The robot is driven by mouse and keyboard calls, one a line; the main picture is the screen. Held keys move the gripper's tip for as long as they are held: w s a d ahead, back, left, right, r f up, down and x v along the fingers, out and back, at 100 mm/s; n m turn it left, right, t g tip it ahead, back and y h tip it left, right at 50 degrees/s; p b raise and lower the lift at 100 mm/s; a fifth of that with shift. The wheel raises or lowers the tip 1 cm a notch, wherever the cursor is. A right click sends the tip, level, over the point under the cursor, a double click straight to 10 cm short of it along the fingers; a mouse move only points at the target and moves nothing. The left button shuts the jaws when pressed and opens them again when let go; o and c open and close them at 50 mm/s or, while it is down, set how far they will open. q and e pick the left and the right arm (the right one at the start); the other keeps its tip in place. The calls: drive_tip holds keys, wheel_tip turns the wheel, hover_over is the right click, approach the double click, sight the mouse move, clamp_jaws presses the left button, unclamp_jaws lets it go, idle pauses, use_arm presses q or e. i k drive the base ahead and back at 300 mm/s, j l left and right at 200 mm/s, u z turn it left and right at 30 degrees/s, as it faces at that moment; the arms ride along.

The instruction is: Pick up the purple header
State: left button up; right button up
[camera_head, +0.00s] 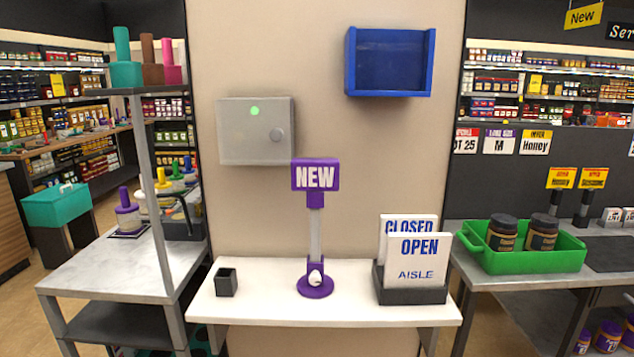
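The base stands on the middle of a white table (250,312) against a beige wall. Neither of my grippers shows in the head view, and nothing touches the header.
A small black cup (226,282) stands left of the base. A black holder (408,292) with "CLOSED" and "OPEN" signs stands right. A grey box (240,150) and blue bin (390,90) hang behind. A green crate (540,264) with jars is right. A purple-topped peg (128,218) stands left.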

sight(307, 174)
drive_tip(key=i+l+u, duration=0.45)
drive_tip(key=i+l, duration=0.55)
